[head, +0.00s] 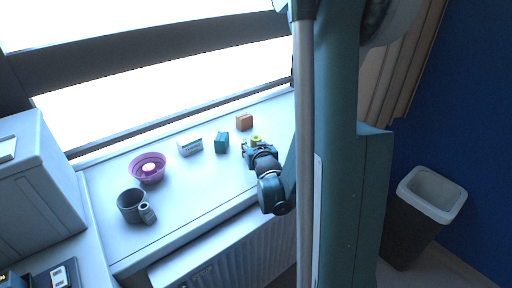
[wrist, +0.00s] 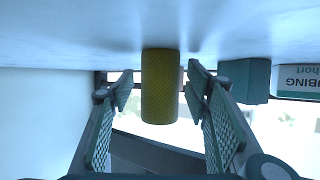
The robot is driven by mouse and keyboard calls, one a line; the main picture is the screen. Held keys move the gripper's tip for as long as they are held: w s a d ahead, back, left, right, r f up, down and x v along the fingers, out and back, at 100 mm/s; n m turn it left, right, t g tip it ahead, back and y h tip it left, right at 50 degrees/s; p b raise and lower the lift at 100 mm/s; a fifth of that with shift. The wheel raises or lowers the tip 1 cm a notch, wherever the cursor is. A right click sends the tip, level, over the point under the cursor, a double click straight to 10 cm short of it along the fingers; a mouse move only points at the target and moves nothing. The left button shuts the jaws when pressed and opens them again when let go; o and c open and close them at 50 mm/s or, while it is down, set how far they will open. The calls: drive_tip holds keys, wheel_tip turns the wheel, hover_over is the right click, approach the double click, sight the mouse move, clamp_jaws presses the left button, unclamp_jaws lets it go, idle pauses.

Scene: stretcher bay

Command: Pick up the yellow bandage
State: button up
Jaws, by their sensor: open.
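The yellow bandage (head: 256,140) is a small roll on the white sill, seen in the head view just beyond my gripper (head: 258,150). In the wrist view, the yellow bandage (wrist: 160,86) shows between the two fingers of my gripper (wrist: 160,95). The fingers are apart, one on each side of the roll. A gap shows on the left side; the right fingertip is close to the roll, and I cannot tell whether it touches.
A purple bowl (head: 147,168), a grey mug (head: 130,205) and a small jar (head: 147,213) are further left. A bin (head: 430,195) stands right.

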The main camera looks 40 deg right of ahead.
drive_tip(key=c, duration=1)
drive_tip(key=shift+r, duration=0.1)
drive_tip(key=shift+r+p, duration=1.7)
drive_tip(key=shift+r, duration=3.2)
